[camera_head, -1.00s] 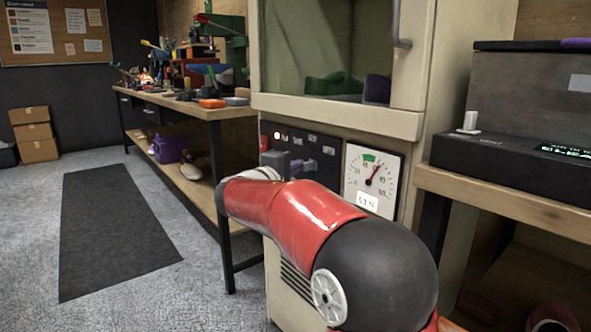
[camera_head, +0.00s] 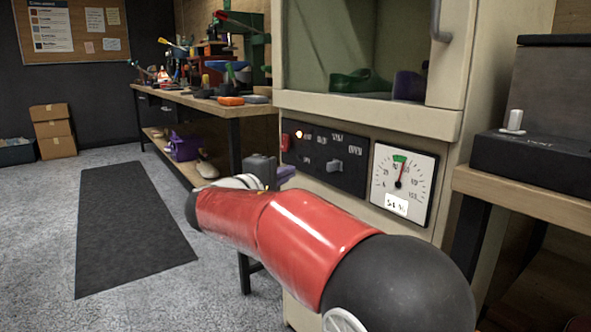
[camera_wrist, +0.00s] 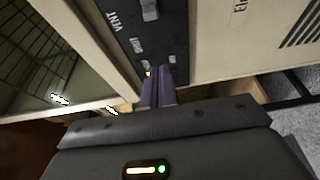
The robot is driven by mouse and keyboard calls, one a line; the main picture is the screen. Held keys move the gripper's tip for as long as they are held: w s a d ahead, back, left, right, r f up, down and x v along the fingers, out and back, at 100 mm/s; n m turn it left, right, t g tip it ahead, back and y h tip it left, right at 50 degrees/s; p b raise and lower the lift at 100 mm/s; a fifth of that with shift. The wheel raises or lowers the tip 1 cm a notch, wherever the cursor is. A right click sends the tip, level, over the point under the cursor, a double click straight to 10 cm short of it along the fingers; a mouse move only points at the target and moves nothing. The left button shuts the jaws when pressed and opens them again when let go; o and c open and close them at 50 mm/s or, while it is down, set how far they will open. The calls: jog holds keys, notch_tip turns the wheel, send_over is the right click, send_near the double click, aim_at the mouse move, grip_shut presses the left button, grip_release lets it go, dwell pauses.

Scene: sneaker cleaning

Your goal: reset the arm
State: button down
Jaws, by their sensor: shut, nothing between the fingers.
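My gripper (camera_head: 286,174) shows in the head view in front of the cream cabinet's dark control panel (camera_head: 350,182), left of a grey switch (camera_head: 334,165). Its two purple-grey fingers are together with nothing between them. In the wrist view, my gripper's fingers (camera_wrist: 158,88) point toward the panel (camera_wrist: 172,30), which is lettered VENT and SHUT. The switch knob (camera_wrist: 149,9) is at the top of that view, apart from the fingertips. My red and black arm crosses the lower middle of the head view and hides the lower cabinet.
The cabinet (camera_head: 405,123) has a glass front with a green and a purple shoe inside. A gauge (camera_head: 419,178) is right of the panel. A wooden bench (camera_head: 520,192) stands at right, a cluttered workbench (camera_head: 251,109) at back. The floor mat (camera_head: 130,225) is clear.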

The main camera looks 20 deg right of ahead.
jog(key=s+d+f+m+g+y, duration=0.25)
jog(key=s+f, duration=0.25)
jog(key=s, duration=0.5)
jog(key=s+d+f+m+g+y, duration=0.1)
jog(key=s+d+f+g+y, duration=0.2)
jog(key=s+f, duration=0.45)
jog(key=s+a+f+m+y, duration=0.2)
jog(key=s+a+f+y, duration=0.2)
jog(key=s, duration=0.3)
jog(key=s+a+f+m+y, duration=0.2)
jog(key=s+a+f+y, duration=0.25)
jog(key=s, duration=0.35)
notch_tip(320, 180, up, 13)
jog(key=p, duration=1.2)
jog(key=shift+w+p, duration=0.3)
jog(key=shift+p, duration=0.1)
